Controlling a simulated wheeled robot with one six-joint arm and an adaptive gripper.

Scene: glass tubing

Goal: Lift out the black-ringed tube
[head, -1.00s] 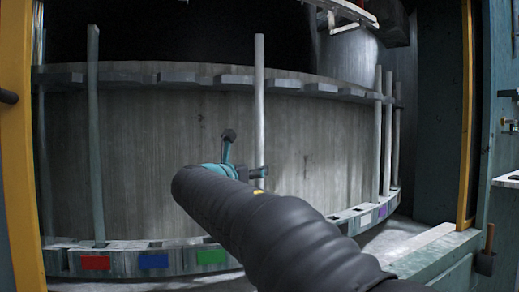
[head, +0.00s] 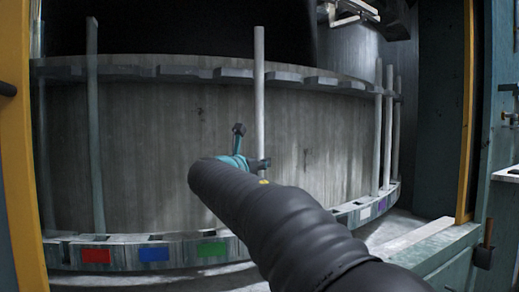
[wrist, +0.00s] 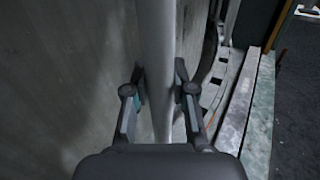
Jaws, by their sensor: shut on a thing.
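My gripper (wrist: 159,90) is shut on a tall, pale grey tube (wrist: 157,40), with one finger on each side of it in the wrist view. In the head view my gripper (head: 262,164) is at the tube (head: 259,95), below its middle. The tube stands upright in front of the curved wall. Its lower end is hidden behind my arm. No black ring shows on the visible part of it, so I cannot tell its ring colour. Another upright tube (head: 95,130) stands at the left.
A curved lower rail (head: 120,263) with slots carries red, blue, green, white and purple labels. An upper rail (head: 170,74) with blocks runs along the wall. Several tubes (head: 378,130) stand close together at the right. A yellow post (head: 467,110) edges the right side.

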